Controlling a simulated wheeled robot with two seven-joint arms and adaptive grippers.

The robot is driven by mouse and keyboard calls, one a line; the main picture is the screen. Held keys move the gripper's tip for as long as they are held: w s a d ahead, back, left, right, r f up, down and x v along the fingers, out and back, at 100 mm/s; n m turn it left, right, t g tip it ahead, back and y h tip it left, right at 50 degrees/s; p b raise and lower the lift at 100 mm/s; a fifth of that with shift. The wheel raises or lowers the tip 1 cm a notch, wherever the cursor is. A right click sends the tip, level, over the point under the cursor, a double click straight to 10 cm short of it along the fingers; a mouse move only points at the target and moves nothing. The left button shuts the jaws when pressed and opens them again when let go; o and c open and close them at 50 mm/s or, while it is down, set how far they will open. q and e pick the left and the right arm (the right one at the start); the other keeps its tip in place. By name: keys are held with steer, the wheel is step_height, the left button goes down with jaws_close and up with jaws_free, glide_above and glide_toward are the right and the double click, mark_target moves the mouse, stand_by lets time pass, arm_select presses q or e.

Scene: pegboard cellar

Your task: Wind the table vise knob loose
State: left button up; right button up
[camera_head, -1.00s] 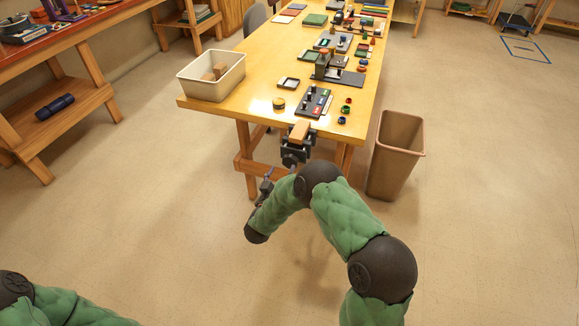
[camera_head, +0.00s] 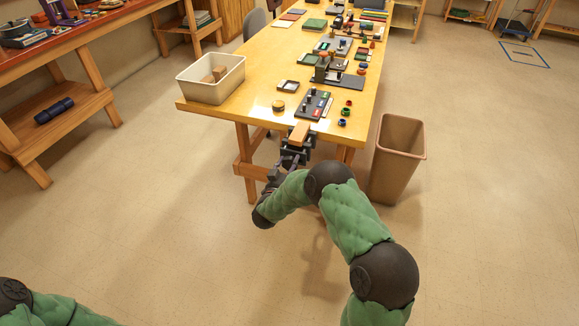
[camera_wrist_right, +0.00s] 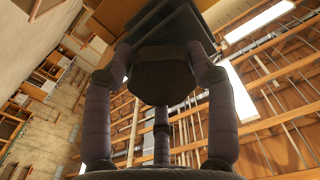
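The table vise (camera_head: 297,150), a dark metal body with a tan wooden block (camera_head: 300,132) on top, sits at the near end of the wooden table. In the right wrist view its round dark knob (camera_wrist_right: 163,82) lies between the fingertips of my right gripper. That gripper (camera_wrist_right: 161,65) looks open, with one finger on each side of the knob and a small bright gap at the left; contact is hard to tell. In the head view the right gripper (camera_head: 280,172) is partly hidden by my arm. My left gripper is out of view.
The table (camera_head: 262,85) holds a white bin (camera_head: 211,92) with blocks at its left corner and several small trays and parts. A brown waste bin (camera_head: 398,150) stands on the floor to the right. The floor in front is clear.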

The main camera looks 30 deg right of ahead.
steer(key=shift+a+f, duration=0.15)
steer(key=shift+f, duration=0.2)
